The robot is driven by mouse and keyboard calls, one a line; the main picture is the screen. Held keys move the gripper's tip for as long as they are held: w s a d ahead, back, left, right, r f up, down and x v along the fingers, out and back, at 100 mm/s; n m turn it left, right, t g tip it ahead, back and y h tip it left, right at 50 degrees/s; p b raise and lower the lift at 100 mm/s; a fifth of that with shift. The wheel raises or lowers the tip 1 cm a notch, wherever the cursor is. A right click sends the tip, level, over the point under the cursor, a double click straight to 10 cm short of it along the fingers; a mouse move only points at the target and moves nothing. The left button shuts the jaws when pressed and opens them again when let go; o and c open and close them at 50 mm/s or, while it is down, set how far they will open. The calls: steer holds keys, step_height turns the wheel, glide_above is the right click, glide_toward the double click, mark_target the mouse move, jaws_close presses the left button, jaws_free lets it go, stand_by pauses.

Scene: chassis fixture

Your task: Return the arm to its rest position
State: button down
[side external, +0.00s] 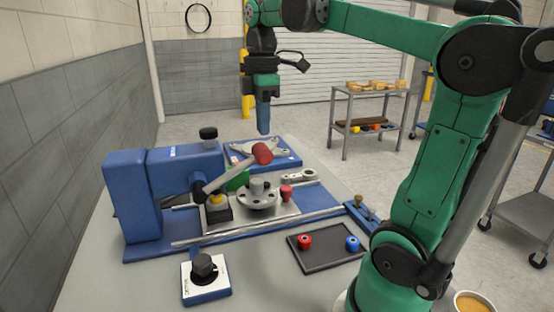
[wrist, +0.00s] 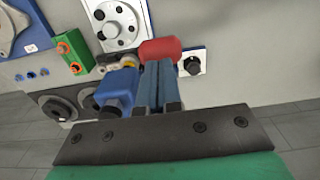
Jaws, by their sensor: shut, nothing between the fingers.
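My gripper (side external: 263,131) hangs pointing down above the back of the blue chassis fixture (side external: 150,252), with its blue fingers together and empty. My green arm reaches in from the right side.
A round flanged part (side external: 259,197) sits mid-fixture. A dark tray (side external: 328,262) holds a red piece (side external: 304,242) and a blue piece (side external: 352,243). A knob box (side external: 206,284) stands in front. A grey cart (side external: 345,130) is behind. Air around my gripper looks clear above the fixture.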

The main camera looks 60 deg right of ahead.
steer(key=shift+w+a+r, duration=0.1)
steer(key=shift+w+r, duration=0.05)
steer(key=shift+r, duration=0.8)
steer(key=a+f+m+t, duration=0.7)
steer(key=a+f+m, duration=0.2)
steer(key=a+f, duration=0.2)
step_height(320, 180, down, 2)
steer(key=shift+w+a+f, duration=0.1)
steer(key=shift+w+a, duration=0.05)
steer(key=shift+a, duration=0.25)
